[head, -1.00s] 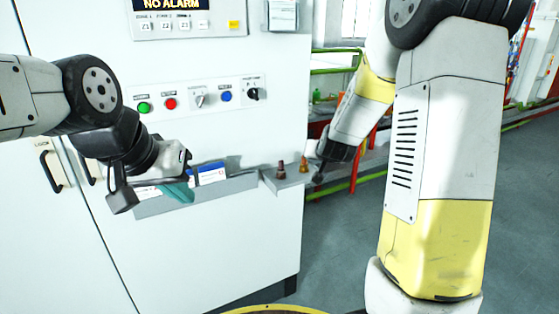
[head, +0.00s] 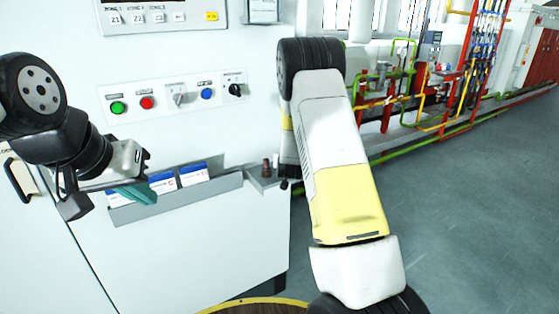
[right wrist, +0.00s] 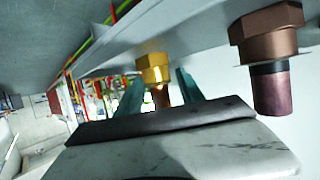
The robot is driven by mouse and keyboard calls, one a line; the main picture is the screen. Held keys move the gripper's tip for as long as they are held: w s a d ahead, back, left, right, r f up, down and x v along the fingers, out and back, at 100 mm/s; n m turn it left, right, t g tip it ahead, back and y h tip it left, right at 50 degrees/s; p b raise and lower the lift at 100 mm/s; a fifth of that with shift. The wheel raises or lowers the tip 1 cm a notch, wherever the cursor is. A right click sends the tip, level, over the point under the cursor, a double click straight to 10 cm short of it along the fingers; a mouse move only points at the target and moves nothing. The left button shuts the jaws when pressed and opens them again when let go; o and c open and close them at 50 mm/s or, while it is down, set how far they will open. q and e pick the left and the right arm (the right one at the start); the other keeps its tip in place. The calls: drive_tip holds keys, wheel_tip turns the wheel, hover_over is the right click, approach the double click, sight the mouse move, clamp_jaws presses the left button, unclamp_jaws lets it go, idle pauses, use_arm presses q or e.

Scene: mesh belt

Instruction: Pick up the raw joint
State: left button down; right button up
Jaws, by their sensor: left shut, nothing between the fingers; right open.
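Two joints stand on a small grey ledge (head: 258,184) at the cabinet's right edge. One is dark brown (head: 266,167); the other is partly hidden by my right arm in the head view. In the right wrist view, a bright brass-nut joint with a copper end (right wrist: 153,69) shows between the teal fingers of my open right gripper (right wrist: 160,88). The fingers are not closed on it. The dark brown joint (right wrist: 270,65) is to the right, outside the fingers. My left gripper (head: 138,193) is shut and empty in front of the cabinet.
A grey rack (head: 185,196) with blue-and-white cards runs along the cabinet front, left of the ledge. Above it is a button panel (head: 178,92). Green and red pipework (head: 410,90) stands behind at the right. The floor (head: 470,210) at the right is clear.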

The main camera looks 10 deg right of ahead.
drive_tip(key=shift+w+d+f, duration=0.1)
drive_tip(key=shift+w+f, duration=0.1)
drive_tip(key=shift+w, duration=0.2)
drive_tip(key=shift+c, duration=0.3)
clamp_jaws()
drive_tip(key=shift+s, duration=0.1)
